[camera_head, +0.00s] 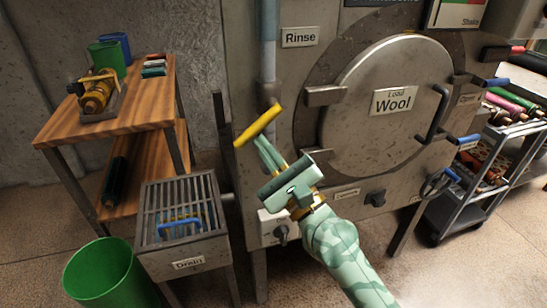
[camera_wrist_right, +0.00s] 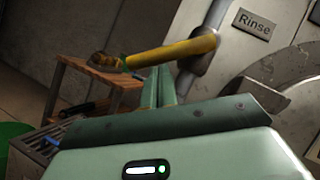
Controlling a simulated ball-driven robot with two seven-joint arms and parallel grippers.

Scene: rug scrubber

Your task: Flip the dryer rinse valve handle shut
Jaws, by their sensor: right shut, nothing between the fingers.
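The yellow rinse valve handle (camera_head: 258,125) sits at the lower end of a vertical pipe (camera_head: 268,60), under the "Rinse" label (camera_head: 299,37) on the machine. It slants up to the right and sticks out to the left of the pipe. In the right wrist view the handle (camera_wrist_right: 172,54) lies across just beyond my fingertips. My right gripper (camera_head: 262,145) is shut and empty, its tips at or just below the handle. I cannot tell whether they touch it. My left gripper is out of view.
The grey dryer with a round "Wool" door (camera_head: 370,125) stands behind my right arm. A wooden table (camera_head: 75,125), a drain grate (camera_head: 180,205) and a green bin (camera_head: 108,275) are on the left. A loaded cart (camera_head: 460,215) stands right.

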